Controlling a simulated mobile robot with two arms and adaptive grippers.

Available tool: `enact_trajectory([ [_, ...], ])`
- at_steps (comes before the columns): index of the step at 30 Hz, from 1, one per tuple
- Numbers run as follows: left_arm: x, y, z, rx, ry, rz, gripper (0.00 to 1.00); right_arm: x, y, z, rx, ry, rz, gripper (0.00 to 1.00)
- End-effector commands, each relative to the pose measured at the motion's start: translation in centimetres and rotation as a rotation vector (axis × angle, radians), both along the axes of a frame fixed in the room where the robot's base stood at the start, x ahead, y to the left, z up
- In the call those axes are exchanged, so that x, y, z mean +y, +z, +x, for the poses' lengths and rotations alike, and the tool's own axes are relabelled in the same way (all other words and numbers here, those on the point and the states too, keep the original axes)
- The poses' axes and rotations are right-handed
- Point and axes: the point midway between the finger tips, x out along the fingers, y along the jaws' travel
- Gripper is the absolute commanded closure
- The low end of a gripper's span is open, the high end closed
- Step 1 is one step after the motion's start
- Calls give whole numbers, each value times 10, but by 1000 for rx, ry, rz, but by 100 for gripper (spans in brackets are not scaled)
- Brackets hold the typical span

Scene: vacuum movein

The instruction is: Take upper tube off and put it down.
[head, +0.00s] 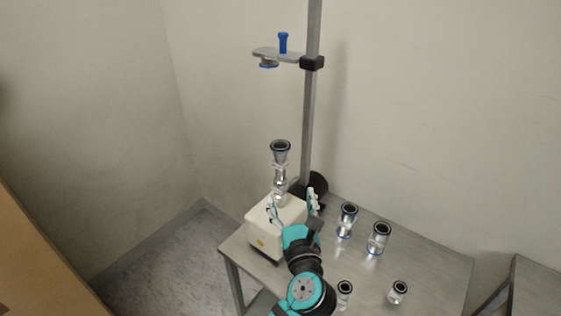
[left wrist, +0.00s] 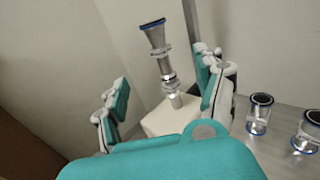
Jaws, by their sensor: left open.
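The upper tube (head: 280,153), clear with a dark-rimmed wide mouth, stands upright on top of a narrower clear lower piece (head: 280,185). That stack rises from a white box-shaped unit (head: 262,238) on the table. In the left wrist view the upper tube (left wrist: 157,38) shows its blue rim, above the metallic-looking lower piece (left wrist: 169,70). My left gripper (head: 292,204) is open and empty, low beside the stack's base. In the left wrist view its fingers (left wrist: 165,92) appear on either side of the stack, with gaps. My right gripper is not in view.
Several clear dark-rimmed tubes stand on the grey table (head: 430,262), including a tall one (head: 378,240). A vertical post (head: 309,120) behind the stack carries a bracket (head: 275,54) with a blue knob above. Walls close in the back and left.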

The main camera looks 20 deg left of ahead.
Motion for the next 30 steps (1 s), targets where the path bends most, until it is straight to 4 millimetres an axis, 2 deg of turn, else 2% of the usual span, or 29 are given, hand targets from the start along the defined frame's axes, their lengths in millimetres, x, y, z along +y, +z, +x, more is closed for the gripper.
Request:
enact_trajectory([
  [12,39,2,80,1,3,-4,30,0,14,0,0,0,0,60],
  [15,45,1,92,0,3,-4,30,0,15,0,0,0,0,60],
  [23,53,3,109,1,4,-5,30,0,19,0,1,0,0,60],
  [30,68,3,140,1,3,-6,30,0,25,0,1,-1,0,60],
])
